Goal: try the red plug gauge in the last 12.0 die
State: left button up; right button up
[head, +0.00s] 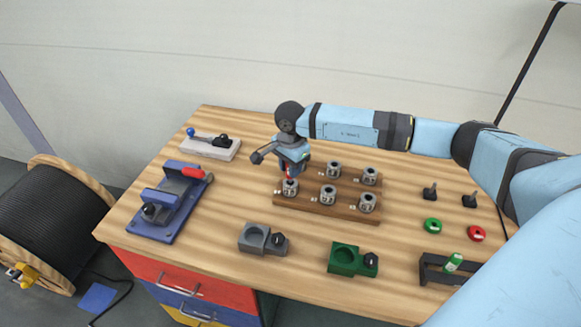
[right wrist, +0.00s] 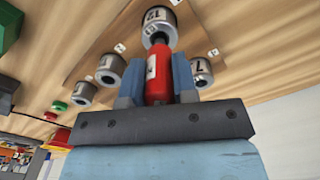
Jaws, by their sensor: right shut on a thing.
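The red plug gauge (right wrist: 158,78) stands between the fingers of my right gripper (right wrist: 158,85), which is shut on it. In the head view the right gripper (head: 291,170) points down over the front-left die (head: 290,188) of the wooden rack (head: 311,207). In the right wrist view the gauge's dark end meets the mouth of a die marked 12 (right wrist: 158,20); I cannot tell how far it is in. Other metal dies (head: 327,194) stand in the rack, and the gripper may hide part of the back row. My left gripper is not in view.
A grey fixture (head: 254,240) and a green one (head: 343,260) stand in front of the rack. A blue vise (head: 160,214) is at left. Green (head: 432,225) and red (head: 476,233) rings, black knobs and a dark stand with a green gauge (head: 452,263) are at right.

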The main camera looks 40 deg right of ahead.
dwell(0.4)
dwell(0.4)
jog(key=shift+f+b, duration=0.45)
jog(key=shift+b, duration=0.2)
dwell(0.9)
jog(key=shift+r, duration=0.2)
jog(key=shift+r, duration=0.3)
jog(key=shift+b, duration=0.55)
dwell(1.6)
jog(key=shift+f+b, duration=0.45)
jog(key=shift+f, duration=0.1)
